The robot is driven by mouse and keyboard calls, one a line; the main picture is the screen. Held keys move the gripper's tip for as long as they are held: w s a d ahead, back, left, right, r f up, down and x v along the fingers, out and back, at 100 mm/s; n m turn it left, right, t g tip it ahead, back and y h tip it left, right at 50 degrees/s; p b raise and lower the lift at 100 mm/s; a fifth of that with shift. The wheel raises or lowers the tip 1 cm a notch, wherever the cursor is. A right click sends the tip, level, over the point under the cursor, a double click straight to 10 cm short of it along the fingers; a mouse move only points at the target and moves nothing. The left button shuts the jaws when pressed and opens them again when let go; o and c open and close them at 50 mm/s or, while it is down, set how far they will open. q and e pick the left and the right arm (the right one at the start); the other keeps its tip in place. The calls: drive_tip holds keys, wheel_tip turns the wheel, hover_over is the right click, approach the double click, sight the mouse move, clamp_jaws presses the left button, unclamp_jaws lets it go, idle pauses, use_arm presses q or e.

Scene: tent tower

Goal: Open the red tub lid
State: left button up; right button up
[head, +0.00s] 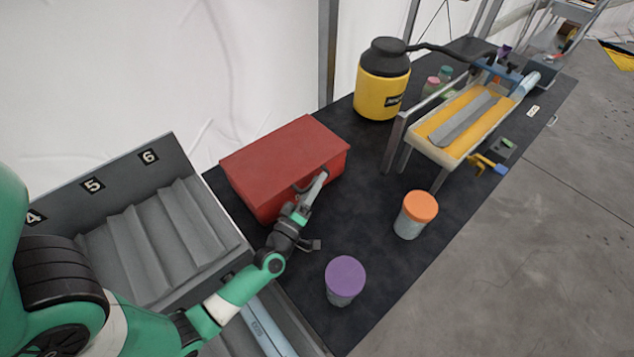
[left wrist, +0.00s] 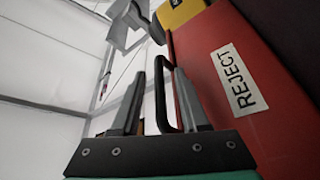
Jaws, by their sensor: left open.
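The red tub (head: 268,200) stands on the black table with its flat red lid (head: 283,150) lying closed on top. My left gripper (head: 317,183) is at the tub's front side, near the dark handle (head: 301,187). In the left wrist view, the tub's red wall (left wrist: 270,90) with a REJECT label fills the right side. There the two fingers of my left gripper (left wrist: 162,85) are apart, and the black handle bar (left wrist: 162,100) shows between them. Whether either finger touches the bar is unclear. My right gripper is not in view.
A purple-lidded jar (head: 345,278) and an orange-lidded jar (head: 415,215) stand on the table (head: 375,165) in front of the tub. A yellow canister (head: 381,85) is behind it. A grey numbered bin (head: 150,240) is at left, and a yellow trough (head: 455,125) at right.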

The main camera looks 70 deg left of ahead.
use_arm(q)
drive_tip(key=shift+w+a, duration=0.15)
clamp_jaws()
idle(1.4)
